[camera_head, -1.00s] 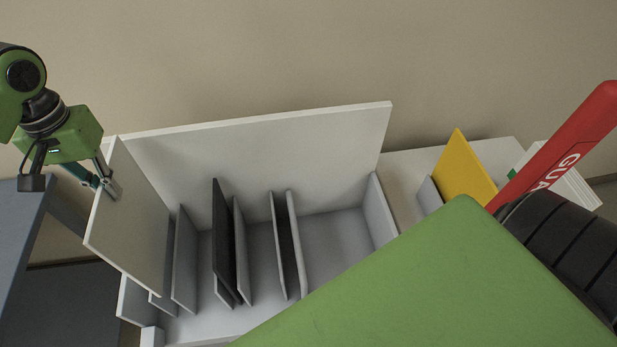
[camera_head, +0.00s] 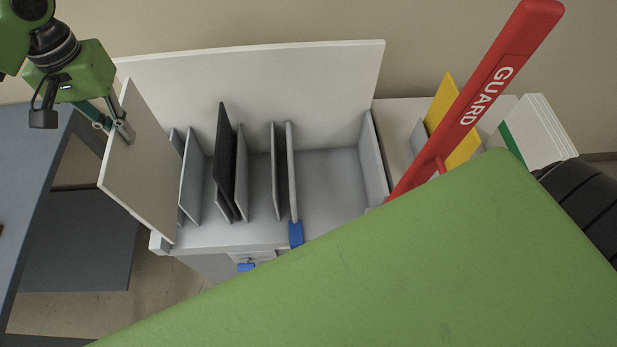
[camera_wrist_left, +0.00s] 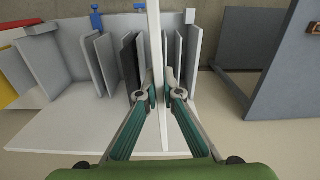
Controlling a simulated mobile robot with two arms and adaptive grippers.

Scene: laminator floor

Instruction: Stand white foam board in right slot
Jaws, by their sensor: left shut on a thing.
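My left gripper (camera_head: 122,127) is shut on the white foam board (camera_head: 142,175), holding it upright by its upper part. The board is at the left end of the grey slotted rack (camera_head: 205,238) and hides part of that end. In the left wrist view the board (camera_wrist_left: 157,45) shows edge-on between the fingers (camera_wrist_left: 159,94). A dark board (camera_head: 225,160) stands among the rack's grey dividers. The wide right slot (camera_head: 335,185), between a divider (camera_head: 292,170) and the rack's right wall (camera_head: 373,155), looks empty; its lower front is hidden. My right gripper is out of view.
A tall white back panel (camera_head: 250,85) rises behind the slots. A red GUARD bar (camera_head: 475,100) slants up at the right, before a yellow board (camera_head: 440,105). Blue tabs (camera_head: 296,234) are at the rack's front. A grey table (camera_head: 25,190) stands left. My green body part covers the lower right.

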